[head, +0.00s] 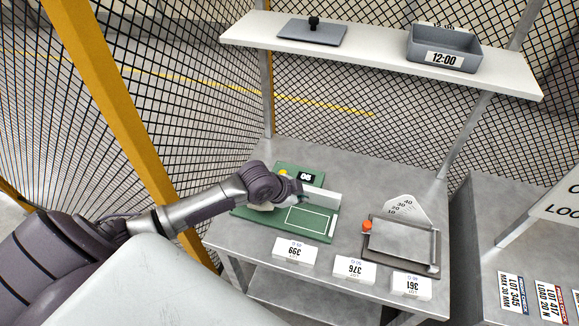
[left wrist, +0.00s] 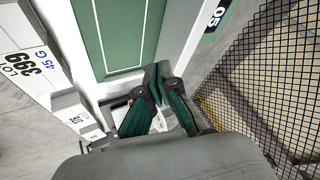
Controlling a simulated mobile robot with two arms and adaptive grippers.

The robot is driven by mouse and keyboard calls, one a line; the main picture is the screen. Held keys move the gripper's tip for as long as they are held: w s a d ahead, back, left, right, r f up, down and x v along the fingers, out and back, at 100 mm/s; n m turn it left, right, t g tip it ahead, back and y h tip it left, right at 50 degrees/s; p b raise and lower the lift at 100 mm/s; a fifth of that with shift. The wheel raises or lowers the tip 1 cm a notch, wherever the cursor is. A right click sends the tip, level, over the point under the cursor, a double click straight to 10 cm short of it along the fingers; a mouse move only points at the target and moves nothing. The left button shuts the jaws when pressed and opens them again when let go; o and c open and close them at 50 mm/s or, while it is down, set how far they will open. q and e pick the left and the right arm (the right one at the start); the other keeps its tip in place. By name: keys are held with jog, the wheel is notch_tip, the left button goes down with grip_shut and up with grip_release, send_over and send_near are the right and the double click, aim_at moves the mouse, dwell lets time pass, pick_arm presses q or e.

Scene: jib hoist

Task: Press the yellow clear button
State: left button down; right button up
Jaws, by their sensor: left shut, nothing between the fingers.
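The yellow button (head: 284,172) shows as a small yellow patch at the back of the green device (head: 322,232), just beyond my left wrist, which partly hides it. A dark display (head: 306,177) with white digits is beside it; the display also shows in the left wrist view (left wrist: 217,16). My left gripper (head: 299,188) is over the device, near the display and the white block. In the left wrist view its fingers (left wrist: 157,72) are together and empty. The button does not show there, and I cannot tell whether the fingers touch anything. My right gripper is not in view.
Three white labelled blocks (head: 294,251) stand along the table's front. A grey plate device (head: 400,243) with an orange knob and a dial is to the right. A shelf (head: 376,55) with a grey tray (head: 445,42) hangs above. Black mesh fencing (head: 200,110) stands behind.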

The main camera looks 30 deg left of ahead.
pick_arm(q)
jog(key=w+a+r+t, duration=0.1)
jog(key=w+a+r, duration=0.2)
jog(key=a, duration=0.3)
jog(key=w+a+r+t+y, duration=0.1)
jog(key=w+a+r, duration=0.2)
jog(key=w+a, duration=0.2)
jog(key=shift+w+a+r, duration=0.3)
jog(key=shift+w+a, duration=0.05)
jog(key=shift+a, duration=0.25)
jog(key=shift+f, duration=0.1)
notch_tip(320, 180, down, 7)
jog(key=b, duration=0.6)
jog(key=shift+f+b, duration=0.1)
jog(key=shift+b, duration=0.3)
jog(key=shift+f+b, duration=0.4)
jog(key=shift+f, duration=0.4)
jog(key=shift+f, duration=0.4)
jog(key=shift+f, duration=0.15)
